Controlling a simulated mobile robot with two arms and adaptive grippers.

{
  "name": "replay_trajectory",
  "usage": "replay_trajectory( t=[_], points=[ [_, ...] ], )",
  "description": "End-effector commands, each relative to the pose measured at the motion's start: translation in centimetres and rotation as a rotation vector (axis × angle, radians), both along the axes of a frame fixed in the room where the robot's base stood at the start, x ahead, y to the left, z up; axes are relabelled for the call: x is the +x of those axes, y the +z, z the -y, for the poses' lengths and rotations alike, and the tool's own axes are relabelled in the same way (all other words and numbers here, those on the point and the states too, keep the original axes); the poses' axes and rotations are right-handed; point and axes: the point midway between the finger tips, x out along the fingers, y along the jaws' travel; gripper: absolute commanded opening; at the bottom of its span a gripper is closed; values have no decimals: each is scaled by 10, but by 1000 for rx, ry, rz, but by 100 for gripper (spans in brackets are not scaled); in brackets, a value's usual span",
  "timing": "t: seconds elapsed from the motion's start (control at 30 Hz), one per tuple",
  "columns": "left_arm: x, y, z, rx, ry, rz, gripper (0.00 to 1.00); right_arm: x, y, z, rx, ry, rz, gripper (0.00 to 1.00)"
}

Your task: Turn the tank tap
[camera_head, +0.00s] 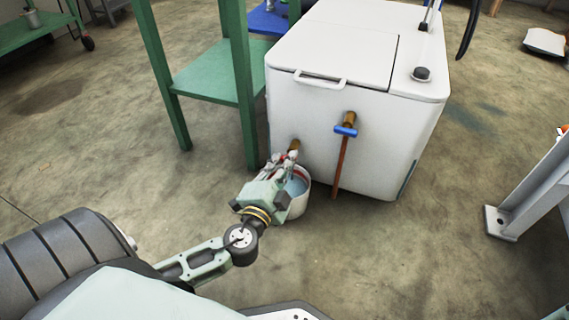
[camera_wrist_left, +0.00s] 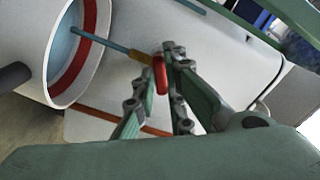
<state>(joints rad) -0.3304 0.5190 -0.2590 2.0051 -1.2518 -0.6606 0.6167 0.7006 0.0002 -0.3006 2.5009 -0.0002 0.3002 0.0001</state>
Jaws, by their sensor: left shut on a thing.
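The white tank (camera_head: 330,130) has a brass tap (camera_head: 294,145) low on its front left. The tap's red handle (camera_wrist_left: 159,76) shows in the left wrist view. My left gripper (camera_head: 281,165) is shut on this handle; its fingers hide most of it in the head view. The left gripper (camera_wrist_left: 158,80) has its fingers on either side of the handle in the wrist view. A thin blue stream (camera_wrist_left: 115,47) runs from the tap into a white bucket (camera_head: 298,207) standing below. Blue liquid shows in the bucket. My right gripper is not in view.
A second tap with a blue handle (camera_head: 345,131) sits to the right, with a brown stream or pipe below it. A green table (camera_head: 211,72) stands close to the tank's left. A grey metal frame (camera_head: 530,190) stands at right. Concrete floor is clear in front.

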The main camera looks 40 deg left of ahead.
Motion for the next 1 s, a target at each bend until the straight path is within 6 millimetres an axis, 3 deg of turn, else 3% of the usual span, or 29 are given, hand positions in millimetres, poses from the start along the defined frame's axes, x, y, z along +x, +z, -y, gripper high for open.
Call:
replay_trajectory(
  t=[0.47, 1.0],
  points=[
    [0, 0, 0, 58, 0, -16, 0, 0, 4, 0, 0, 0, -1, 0],
    [0, 1, 0, 404, 0, -99, 0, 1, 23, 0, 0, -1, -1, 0]
  ],
)
